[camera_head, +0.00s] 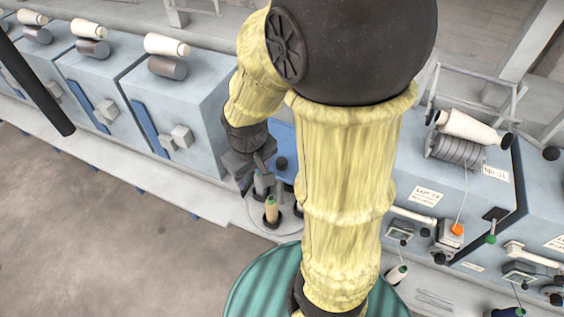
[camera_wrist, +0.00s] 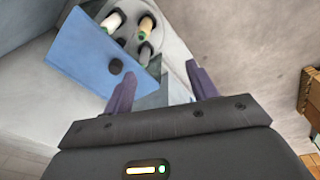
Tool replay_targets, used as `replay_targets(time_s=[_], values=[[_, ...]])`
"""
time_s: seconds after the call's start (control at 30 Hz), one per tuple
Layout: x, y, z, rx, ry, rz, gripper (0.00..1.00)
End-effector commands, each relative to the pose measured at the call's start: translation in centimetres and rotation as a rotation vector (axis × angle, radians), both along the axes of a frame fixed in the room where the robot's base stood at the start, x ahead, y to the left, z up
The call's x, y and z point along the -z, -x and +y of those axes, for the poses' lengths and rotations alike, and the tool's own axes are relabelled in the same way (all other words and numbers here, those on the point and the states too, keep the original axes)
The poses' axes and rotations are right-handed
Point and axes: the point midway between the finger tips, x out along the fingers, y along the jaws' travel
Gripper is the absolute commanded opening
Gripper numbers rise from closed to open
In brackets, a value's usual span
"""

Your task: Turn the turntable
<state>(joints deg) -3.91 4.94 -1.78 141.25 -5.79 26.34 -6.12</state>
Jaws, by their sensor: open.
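The turntable (camera_head: 285,226) is a pale grey disc at the frame's foot, left of my arm in the head view. In the wrist view the turntable (camera_wrist: 130,42) is at the top, beyond my fingers. It carries a tan bobbin (camera_head: 271,210), also in the wrist view (camera_wrist: 147,26), a white one (camera_wrist: 113,20) and a dark-topped peg (camera_wrist: 145,52). A blue panel (camera_wrist: 88,58) with a black knob (camera_wrist: 116,66) lies beside it. My gripper (camera_wrist: 160,76) is open with nothing between its fingers. In the head view my gripper (camera_head: 262,172) is near the disc, partly hidden; contact cannot be told.
Pale blue machine boxes (camera_head: 180,95) with spools stand in a row at the left. Another box (camera_head: 440,175) with a grey spool (camera_head: 457,150) and an orange knob (camera_head: 457,230) is at the right. A green ribbed drum (camera_head: 262,285) is in front. Floor at lower left is clear.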

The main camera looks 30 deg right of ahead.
Motion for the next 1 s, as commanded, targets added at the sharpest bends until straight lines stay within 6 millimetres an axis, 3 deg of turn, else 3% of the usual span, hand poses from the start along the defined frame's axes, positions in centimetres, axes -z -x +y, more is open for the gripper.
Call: replay_targets(time_s=[0.2, 0.43, 0.6, 1.0], values=[[3.6, -4.5, -0.5, -0.518, 0.247, 0.267, 0.58], [5.0, -10.2, -1.1, -0.975, 0.555, 0.578, 0.58], [4.7, -12.1, -1.1, -1.095, 0.663, 0.687, 0.58], [4.7, -12.2, -1.4, -1.099, 0.666, 0.696, 0.58]])
